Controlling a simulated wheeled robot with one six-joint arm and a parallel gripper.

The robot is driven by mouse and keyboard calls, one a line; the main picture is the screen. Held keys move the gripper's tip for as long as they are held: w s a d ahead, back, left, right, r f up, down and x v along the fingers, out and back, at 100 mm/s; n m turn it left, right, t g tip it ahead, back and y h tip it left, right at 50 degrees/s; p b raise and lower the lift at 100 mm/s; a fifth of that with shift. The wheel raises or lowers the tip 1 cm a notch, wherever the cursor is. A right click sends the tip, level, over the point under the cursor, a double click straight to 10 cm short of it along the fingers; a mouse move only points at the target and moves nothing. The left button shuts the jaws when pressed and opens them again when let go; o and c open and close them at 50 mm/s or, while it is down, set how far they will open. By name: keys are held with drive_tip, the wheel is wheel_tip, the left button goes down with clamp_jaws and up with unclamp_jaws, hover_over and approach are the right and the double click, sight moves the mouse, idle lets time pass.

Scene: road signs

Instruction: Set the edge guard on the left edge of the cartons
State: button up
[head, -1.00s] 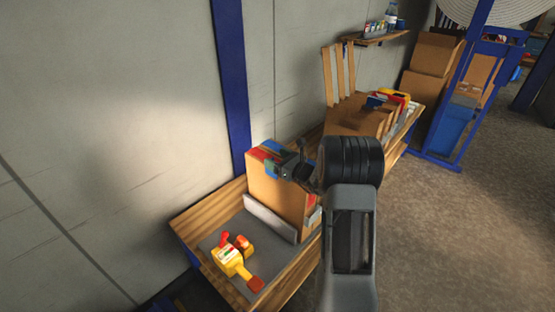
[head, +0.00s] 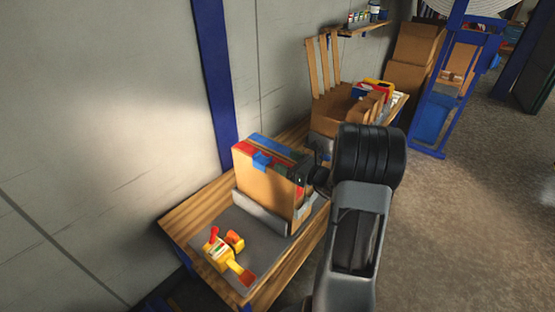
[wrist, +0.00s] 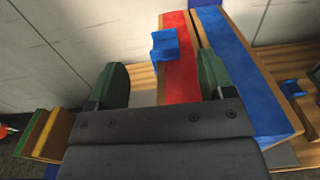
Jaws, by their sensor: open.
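The cartons (head: 265,190) stand upright as a block in a grey holder on the bench, with red, blue and green tops. The blue edge guard (head: 262,160) sits over the top edge of the cartons on their near left side. In the wrist view the edge guard (wrist: 164,44) rests at the left edge of the red-topped carton (wrist: 180,70). The guard is beyond the fingertips, clear of both. In the head view my gripper (head: 308,176) is at the cartons' right end, partly hidden by my wrist.
A yellow and red tape dispenser (head: 226,250) lies on the grey mat in front of the cartons. An open brown box (head: 330,110) stands behind on the bench. Another blue piece (wrist: 293,88) lies right of the cartons in the wrist view. The wall is close behind the bench.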

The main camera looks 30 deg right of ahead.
drive_tip(key=shift+s+d, duration=0.15)
drive_tip(key=shift+s, duration=0.3)
drive_tip(key=shift+s+a+r+n, duration=0.1)
drive_tip(key=shift+s+a+n, duration=0.1)
drive_tip(key=shift+a+n, duration=0.1)
drive_tip(key=s+a+r+n+g+y, duration=0.1)
drive_tip(key=s+a+n+g+y, duration=0.1)
drive_tip(key=s+a+n+g, duration=0.35)
drive_tip(key=s+a+r+n+g+y, duration=0.1)
drive_tip(key=s+a+n+g, duration=0.2)
drive_tip(key=a+n+g, duration=0.6)
drive_tip(key=s+a+r+n+t+h, duration=0.1)
drive_tip(key=s+a+n+h, duration=0.1)
drive_tip(key=s+n+h, duration=0.8)
drive_tip(key=shift+s+n+t, duration=0.35)
drive_tip(key=shift+s+n, duration=0.1)
drive_tip(key=shift+n, duration=2.7)
drive_tip(key=shift+r, duration=0.1)
